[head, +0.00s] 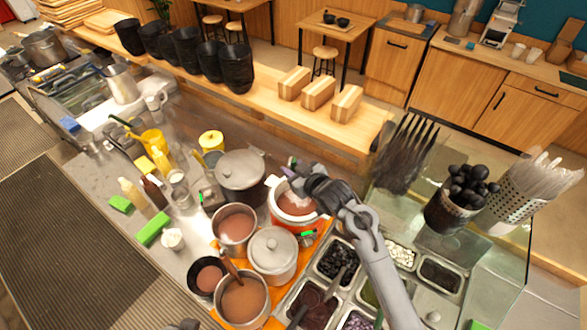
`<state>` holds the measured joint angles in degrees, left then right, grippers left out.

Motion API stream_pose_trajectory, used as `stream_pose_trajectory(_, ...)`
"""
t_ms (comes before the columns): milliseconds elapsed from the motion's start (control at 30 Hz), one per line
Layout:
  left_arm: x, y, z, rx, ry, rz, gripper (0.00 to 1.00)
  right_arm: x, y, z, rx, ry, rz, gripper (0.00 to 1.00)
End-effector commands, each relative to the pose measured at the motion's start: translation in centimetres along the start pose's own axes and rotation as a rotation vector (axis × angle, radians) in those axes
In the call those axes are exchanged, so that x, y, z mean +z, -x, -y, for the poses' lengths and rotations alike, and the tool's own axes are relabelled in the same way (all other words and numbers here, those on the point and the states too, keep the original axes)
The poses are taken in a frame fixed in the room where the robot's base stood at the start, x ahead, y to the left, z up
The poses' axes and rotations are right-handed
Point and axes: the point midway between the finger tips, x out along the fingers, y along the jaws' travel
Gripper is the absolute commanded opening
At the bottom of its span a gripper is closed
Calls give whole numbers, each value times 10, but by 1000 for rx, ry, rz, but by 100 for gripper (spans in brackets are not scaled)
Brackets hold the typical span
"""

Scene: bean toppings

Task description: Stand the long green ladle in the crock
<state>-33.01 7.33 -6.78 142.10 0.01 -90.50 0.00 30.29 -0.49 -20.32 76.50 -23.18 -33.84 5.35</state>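I cannot pick out the crock with certainty. My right gripper (302,182) is over the rim of a red and white pot (292,213) of brown liquid, well to the right of the green handle. Its fingers are dark and small, so I cannot tell whether they are open or hold anything. My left gripper is not clearly visible.
Steel pots of brown liquid (236,225) and lidded pots (273,252) crowd the middle counter. Topping trays (337,262) lie under my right arm. Green sponges (152,229) lie at the left.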

Motion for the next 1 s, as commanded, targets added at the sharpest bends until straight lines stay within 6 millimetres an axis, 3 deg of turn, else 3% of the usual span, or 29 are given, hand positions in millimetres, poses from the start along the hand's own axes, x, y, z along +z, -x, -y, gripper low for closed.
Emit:
stream_pose_trajectory(467,8,-20,-6,14,11,4,43,20,-8,4,0,0,0,0)
stream_pose_trajectory(1000,25,-70,-5,5,1,5,43,72,-30,14,1,-1,0,0)
